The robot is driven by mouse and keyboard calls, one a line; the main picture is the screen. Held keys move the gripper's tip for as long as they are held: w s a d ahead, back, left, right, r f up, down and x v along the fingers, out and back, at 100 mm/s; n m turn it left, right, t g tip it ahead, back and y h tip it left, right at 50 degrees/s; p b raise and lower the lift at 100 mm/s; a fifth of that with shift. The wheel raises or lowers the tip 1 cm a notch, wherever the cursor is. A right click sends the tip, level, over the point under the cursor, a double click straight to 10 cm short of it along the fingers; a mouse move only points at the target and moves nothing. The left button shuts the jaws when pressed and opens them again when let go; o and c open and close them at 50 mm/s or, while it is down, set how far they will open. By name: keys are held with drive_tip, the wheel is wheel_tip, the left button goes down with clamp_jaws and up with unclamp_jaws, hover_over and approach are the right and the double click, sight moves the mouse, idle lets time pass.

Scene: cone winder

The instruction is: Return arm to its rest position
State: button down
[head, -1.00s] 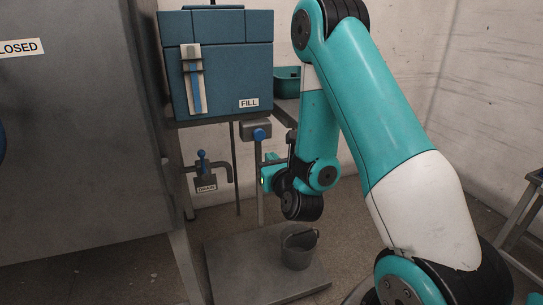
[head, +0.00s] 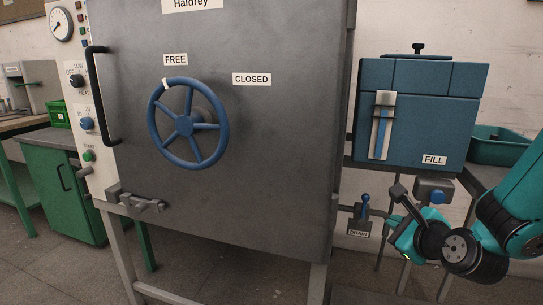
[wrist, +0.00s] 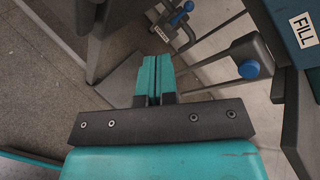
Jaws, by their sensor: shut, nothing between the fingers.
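My gripper shows in the wrist view (wrist: 153,80) with its two teal fingers together and nothing between them. In the head view my arm is folded at the lower right, with its wrist in front of the stand below the blue tank. The fingertips cannot be made out clearly there. The fingers point toward the floor area near the drain tap and a grey metal plate (wrist: 122,78), touching nothing that I can see.
The grey cabinet door (head: 270,160) with a blue handwheel (head: 184,124) fills the middle. The blue FILL tank (head: 430,120), the drain tap (head: 364,210) and a blue-knobbed valve (head: 437,196) are close to my arm. A green cabinet (head: 62,185) stands at left.

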drive_tip(key=s+a+r+n+g+y, duration=0.4)
drive_tip(key=s+a+n+g, duration=0.6)
drive_tip(key=n, duration=0.9)
drive_tip(key=s+a+r+n+g+h, duration=0.1)
drive_tip(key=s+r+n+g, duration=0.1)
drive_tip(key=s+n, duration=0.55)
drive_tip(key=s+a+r+n+g+h, duration=0.1)
drive_tip(key=s+r+n+g, duration=0.1)
drive_tip(key=s+n, duration=0.6)
wheel_tip(320, 180, up, 14)
drive_tip(key=m+p, duration=0.1)
drive_tip(key=p, duration=1.3)
drive_tip(key=shift+m+p, duration=0.35)
drive_tip(key=shift+s+a+f, duration=0.1)
drive_tip(key=shift+f, duration=0.05)
